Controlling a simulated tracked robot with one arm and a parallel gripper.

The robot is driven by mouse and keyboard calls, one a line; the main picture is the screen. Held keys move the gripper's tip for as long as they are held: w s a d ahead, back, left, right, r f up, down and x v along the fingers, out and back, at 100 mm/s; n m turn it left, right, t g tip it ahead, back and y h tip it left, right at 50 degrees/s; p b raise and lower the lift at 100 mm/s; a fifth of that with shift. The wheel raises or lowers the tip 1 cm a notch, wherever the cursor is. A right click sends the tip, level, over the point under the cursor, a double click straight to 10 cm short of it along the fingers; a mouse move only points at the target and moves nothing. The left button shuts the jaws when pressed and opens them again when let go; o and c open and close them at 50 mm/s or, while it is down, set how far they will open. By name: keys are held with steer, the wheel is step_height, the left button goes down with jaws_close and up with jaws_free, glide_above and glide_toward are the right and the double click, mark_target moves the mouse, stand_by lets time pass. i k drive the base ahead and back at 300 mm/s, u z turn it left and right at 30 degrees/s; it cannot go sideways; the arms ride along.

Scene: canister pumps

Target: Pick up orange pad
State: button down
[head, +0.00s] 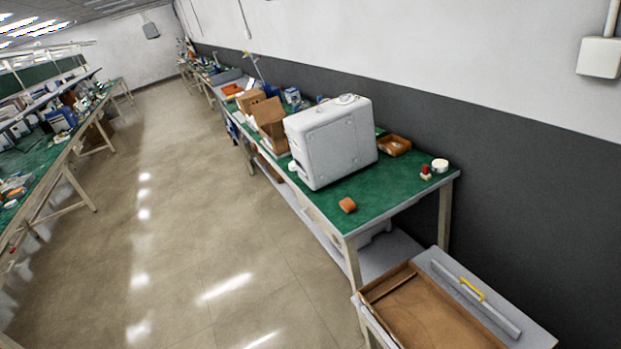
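A small orange pad (347,205) lies on the green top of the workbench (395,205), close to its front edge and near its right end. It sits just in front of a large white box-shaped machine (332,142). Nothing covers the pad. My gripper does not show in the head view, so I cannot see its fingers or anything in them.
A brown wooden tray (393,146), a red-and-white item (426,172) and a white roll (440,165) stand right of the machine. Cardboard boxes (270,120) stand left. A cart with a wooden tray (410,320) adjoins the bench's right end. The floor (200,230) is clear.

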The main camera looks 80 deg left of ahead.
mark_target(348, 206)
steer(key=z, duration=0.15)
steer(key=i, duration=1)
steer(key=u, duration=1.9)
